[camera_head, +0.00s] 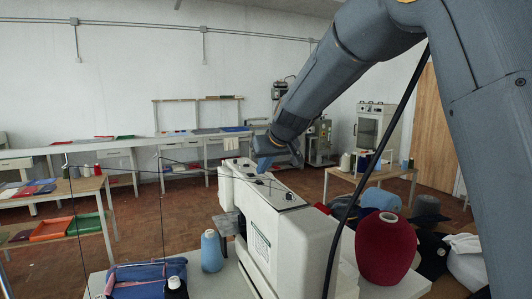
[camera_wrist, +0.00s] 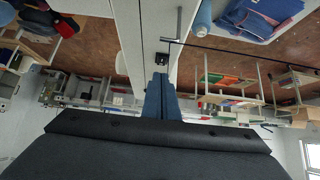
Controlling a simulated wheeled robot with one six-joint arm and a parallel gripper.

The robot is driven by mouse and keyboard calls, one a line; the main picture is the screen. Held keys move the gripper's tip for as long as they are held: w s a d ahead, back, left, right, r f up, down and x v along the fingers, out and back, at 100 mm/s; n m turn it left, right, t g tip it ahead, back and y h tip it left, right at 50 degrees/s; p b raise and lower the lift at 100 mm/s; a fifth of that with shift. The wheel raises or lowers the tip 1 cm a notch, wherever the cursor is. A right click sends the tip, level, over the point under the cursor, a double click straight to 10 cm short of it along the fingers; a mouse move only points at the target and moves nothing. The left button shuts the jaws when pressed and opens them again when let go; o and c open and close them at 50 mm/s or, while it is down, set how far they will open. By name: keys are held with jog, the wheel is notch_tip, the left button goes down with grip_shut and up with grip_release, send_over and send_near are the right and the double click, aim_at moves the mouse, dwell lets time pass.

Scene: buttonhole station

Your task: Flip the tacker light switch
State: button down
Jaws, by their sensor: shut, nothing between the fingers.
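The tacker (camera_head: 268,228) is a white machine in the middle foreground of the camera_head view, with small dark fittings along its top. My gripper (camera_head: 262,166) is over the far part of that top, with its blue fingers shut and empty. In the camera_wrist view the shut fingers (camera_wrist: 157,82) point at the white machine body (camera_wrist: 146,25). A small black fitting (camera_wrist: 162,58), which looks like the switch, sits on the machine just beyond the fingertips. I cannot tell whether the fingers touch it, or which way the switch is set.
A red thread cone (camera_head: 385,248) and hats stand right of the machine. A blue cone (camera_head: 211,251) and folded blue cloth (camera_head: 148,276) lie to its left. A thin dark rod (camera_wrist: 215,48) runs close by the fingertips. Side tables and brown floor lie behind.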

aim_at(260, 181)
jog(key=shift+f, duration=1.2)
jog(key=shift+f, duration=0.1)
jog(key=shift+s+f+b, duration=0.1)
jog(key=shift+f+b, duration=0.2)
jog(key=shift+b, duration=0.25)
jog(key=shift+d, duration=0.1)
jog(key=shift+r, duration=0.15)
jog(key=shift+r+p, duration=0.55)
jog(key=shift+r, duration=0.2)
